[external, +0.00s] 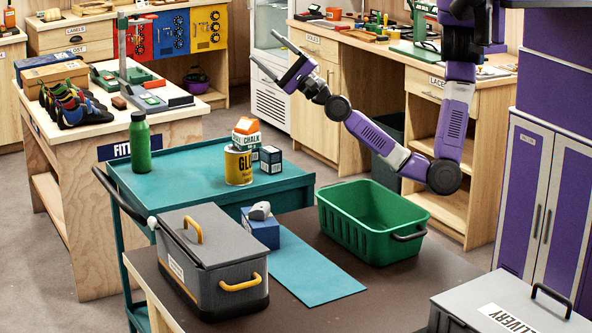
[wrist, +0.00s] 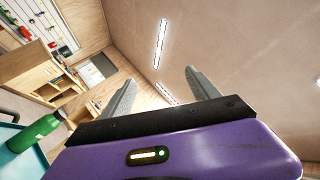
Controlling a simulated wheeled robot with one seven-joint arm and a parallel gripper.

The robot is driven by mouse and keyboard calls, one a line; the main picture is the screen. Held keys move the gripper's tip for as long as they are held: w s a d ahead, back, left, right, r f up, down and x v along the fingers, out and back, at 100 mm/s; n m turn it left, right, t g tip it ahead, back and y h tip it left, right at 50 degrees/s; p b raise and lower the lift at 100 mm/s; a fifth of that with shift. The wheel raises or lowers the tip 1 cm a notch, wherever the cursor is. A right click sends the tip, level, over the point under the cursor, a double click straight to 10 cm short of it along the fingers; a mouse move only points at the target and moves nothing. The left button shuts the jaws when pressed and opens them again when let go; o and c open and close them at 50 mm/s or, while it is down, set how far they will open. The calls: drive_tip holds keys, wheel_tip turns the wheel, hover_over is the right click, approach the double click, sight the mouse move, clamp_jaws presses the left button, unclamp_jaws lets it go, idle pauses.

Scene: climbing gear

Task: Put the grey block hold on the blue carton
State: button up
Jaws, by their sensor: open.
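The grey block hold (external: 260,210) is a small pale grey lump in the external view. It rests on top of the blue carton (external: 261,234), which stands on the dark brown table between the grey tool box and the green crate. My gripper (external: 265,49) is open and empty, raised high and well away from the hold, up and behind the table. The wrist view shows its two fingers spread apart with nothing between them (wrist: 160,80). The hold and carton are not visible in the wrist view.
A grey lidded box (external: 205,290) with yellow handles is left of the carton. A teal mat (external: 315,272) lies in front of it. A green crate (external: 355,245) is at right. Behind, a teal cart (external: 190,185) carries a yellow glue can (external: 238,165) and green bottle (external: 140,145).

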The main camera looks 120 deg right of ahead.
drive_tip(key=s+a+f+n+t+y, duration=0.1)
drive_tip(key=a+n+t+y, duration=0.3)
drive_tip(key=n, duration=0.4)
drive_tip(key=s+a+n+t+y, duration=0.1)
drive_tip(key=a+n+t+y, duration=0.15)
drive_tip(key=n+y, duration=0.45)
drive_tip(key=s+a+f+n+g+y, duration=0.1)
drive_tip(key=s+a+f+n, duration=0.3)
drive_tip(key=f, duration=0.4)
drive_tip(key=s+a+f+n+g+y, duration=0.2)
drive_tip(key=s+a+f+n+y, duration=0.2)
drive_tip(key=f, duration=0.5)
drive_tip(key=s+a+f+n+g+y, duration=0.2)
drive_tip(key=s+a+f+n+y, duration=0.1)
drive_tip(key=s+f+n, duration=0.4)
drive_tip(key=shift+s+a+f, duration=0.25)
drive_tip(key=shift+s+f, duration=0.1)
drive_tip(key=shift+s, duration=0.25)
drive_tip(key=shift+s+a+f, duration=0.2)
drive_tip(key=shift+s+f, duration=0.15)
drive_tip(key=shift+s, duration=0.2)
drive_tip(key=s+a+f+g, duration=0.4)
drive_tip(key=s+a, duration=0.3)
drive_tip(key=s, duration=0.5)
drive_tip(key=shift+s+f, duration=0.25)
drive_tip(key=shift+f, duration=0.2)
drive_tip(key=shift+a, duration=0.1)
